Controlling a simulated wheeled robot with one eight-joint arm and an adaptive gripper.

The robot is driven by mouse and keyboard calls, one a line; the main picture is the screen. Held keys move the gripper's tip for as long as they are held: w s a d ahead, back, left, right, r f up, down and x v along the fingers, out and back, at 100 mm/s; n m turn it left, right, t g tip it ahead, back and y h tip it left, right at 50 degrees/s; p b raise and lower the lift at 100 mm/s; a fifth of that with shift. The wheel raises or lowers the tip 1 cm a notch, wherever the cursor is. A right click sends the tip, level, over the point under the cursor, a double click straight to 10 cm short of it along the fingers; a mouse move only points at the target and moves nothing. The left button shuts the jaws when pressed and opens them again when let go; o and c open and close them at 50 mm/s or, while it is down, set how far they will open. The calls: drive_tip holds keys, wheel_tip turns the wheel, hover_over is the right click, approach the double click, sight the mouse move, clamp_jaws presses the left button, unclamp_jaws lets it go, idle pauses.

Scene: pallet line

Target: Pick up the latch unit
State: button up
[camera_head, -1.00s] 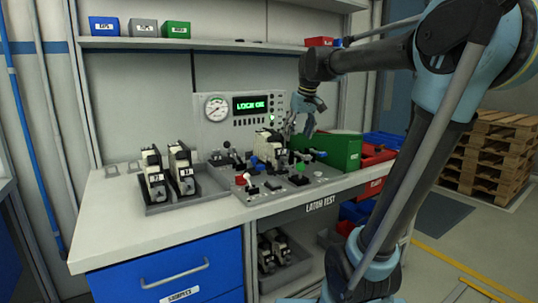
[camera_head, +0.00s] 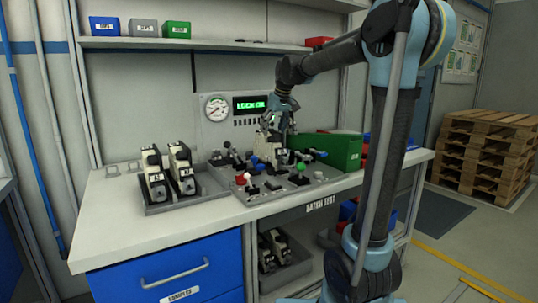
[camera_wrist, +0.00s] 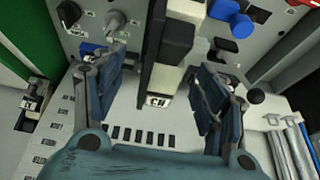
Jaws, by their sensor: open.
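A black-and-cream latch unit (camera_head: 264,150) stands upright on the grey test panel (camera_head: 318,183). In the wrist view the latch unit (camera_wrist: 166,58) lies between my two fingers, with a small white label on its near end. My gripper (camera_head: 283,128) is at the unit's upper right in the head view and partly hides it. In the wrist view my gripper (camera_wrist: 154,75) is open, with visible gaps to the unit on both sides. Two similar latch units, one left (camera_head: 154,174) and one right (camera_head: 181,168), stand in a grey tray (camera_head: 160,208) at the bench's left.
Levers and knobs, including a green knob (camera_head: 301,167) and a red knob (camera_head: 240,180), crowd around the unit. A green bin (camera_head: 344,152) stands to the right. A gauge box (camera_head: 216,108) stands behind. The bench's left front (camera_head: 112,225) is clear.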

sight(269, 145)
drive_tip(key=x, duration=0.4)
drive_tip(key=shift+s+x, duration=0.15)
drive_tip(key=shift+x, duration=1.15)
drive_tip(key=shift+s+x, duration=0.1)
drive_tip(key=shift+x, duration=1.2)
drive_tip(key=shift+a, duration=0.15)
drive_tip(key=c, duration=1.4)
